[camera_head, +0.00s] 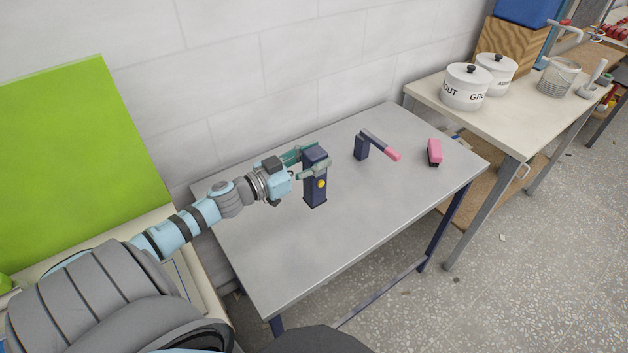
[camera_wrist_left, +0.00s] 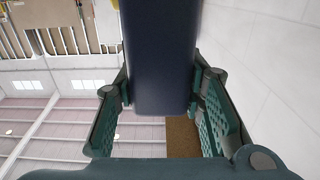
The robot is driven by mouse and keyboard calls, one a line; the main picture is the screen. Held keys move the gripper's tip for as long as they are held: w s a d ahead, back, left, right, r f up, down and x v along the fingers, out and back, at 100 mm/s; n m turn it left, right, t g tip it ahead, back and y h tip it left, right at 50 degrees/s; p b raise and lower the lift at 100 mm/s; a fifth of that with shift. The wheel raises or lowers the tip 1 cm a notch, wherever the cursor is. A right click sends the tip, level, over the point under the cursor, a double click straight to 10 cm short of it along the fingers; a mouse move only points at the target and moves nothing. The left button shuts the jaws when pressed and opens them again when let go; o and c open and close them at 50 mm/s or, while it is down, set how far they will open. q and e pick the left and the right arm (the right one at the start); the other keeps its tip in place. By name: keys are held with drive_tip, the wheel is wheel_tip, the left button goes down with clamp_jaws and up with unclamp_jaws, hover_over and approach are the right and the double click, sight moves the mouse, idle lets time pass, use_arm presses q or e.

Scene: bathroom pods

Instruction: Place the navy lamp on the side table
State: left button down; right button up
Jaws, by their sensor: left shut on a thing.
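The navy lamp (camera_head: 315,194), an upright block with a yellow round spot on its front, is at the left part of the grey side table (camera_head: 290,248). My left gripper (camera_head: 310,169) is shut around its upper part, with green fingers on either side. Its lower end is at or just above the tabletop; I cannot tell whether it touches. In the left wrist view the navy body (camera_wrist_left: 160,60) stands between the two fingers (camera_wrist_left: 165,110). My right gripper is not in view.
A navy block with a pink-tipped arm (camera_head: 363,147) and a pink-and-black item (camera_head: 434,151) stand at the table's right. A bench (camera_head: 490,120) with white canisters (camera_head: 466,88) adjoins on the right. A green panel (camera_head: 80,150) is at left. The table's front is clear.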

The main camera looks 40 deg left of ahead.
sight(307, 184)
use_arm(q)
wheel_tip(307, 184, down, 7)
drive_tip(key=shift+f+b, duration=0.1)
drive_tip(key=shift+b, duration=0.85)
drive_tip(key=c, duration=1.1)
unclamp_jaws()
drive_tip(key=shift+o, duration=0.2)
